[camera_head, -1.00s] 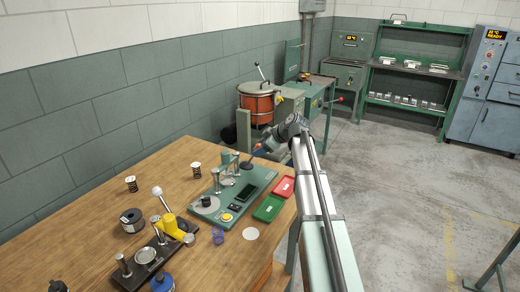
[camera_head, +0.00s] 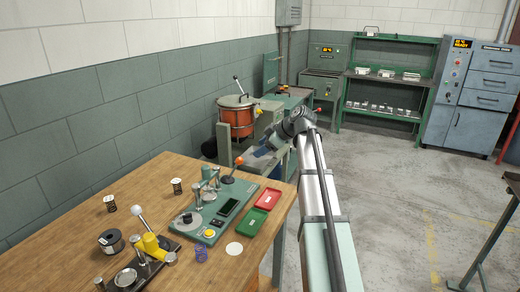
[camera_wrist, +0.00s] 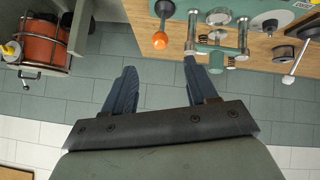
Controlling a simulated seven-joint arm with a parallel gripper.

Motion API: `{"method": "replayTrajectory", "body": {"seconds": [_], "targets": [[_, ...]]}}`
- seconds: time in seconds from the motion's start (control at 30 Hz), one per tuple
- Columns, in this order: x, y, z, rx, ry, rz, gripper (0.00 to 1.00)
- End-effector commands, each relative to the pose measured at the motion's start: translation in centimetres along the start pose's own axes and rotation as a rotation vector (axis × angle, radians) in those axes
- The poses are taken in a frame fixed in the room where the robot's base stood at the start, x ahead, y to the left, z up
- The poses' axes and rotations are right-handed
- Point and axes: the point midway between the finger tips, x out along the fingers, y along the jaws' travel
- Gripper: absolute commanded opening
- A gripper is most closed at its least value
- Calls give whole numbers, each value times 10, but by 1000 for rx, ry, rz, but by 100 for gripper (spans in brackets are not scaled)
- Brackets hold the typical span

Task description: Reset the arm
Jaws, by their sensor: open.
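My gripper (camera_head: 252,158) hangs at the far right edge of the wooden workbench, beside the green coiler plate (camera_head: 225,212). In the wrist view its two blue fingers (camera_wrist: 160,78) are spread wide with nothing between them. An orange-knobbed lever (camera_head: 239,161) stands on the plate close to the fingers; in the wrist view its knob (camera_wrist: 159,41) shows just past the fingertips, apart from them. My arm reaches forward from the bottom of the head view.
On the bench (camera_head: 70,245) are a red tray (camera_head: 270,198), a green tray (camera_head: 251,222), a black spool (camera_head: 111,241) and a yellow-handled press (camera_head: 150,243). An orange drum (camera_head: 236,120) stands behind. Clear floor (camera_head: 390,190) lies to the right.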

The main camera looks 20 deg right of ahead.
Motion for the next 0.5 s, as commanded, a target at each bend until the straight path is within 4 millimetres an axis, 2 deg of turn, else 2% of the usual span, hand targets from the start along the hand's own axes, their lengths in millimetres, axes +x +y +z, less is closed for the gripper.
{"method": "replayTrajectory", "body": {"seconds": [0.37,0.5], "targets": [[0,0,1,3,0,0,57],[4,3,19,73,-1,5,57]]}}
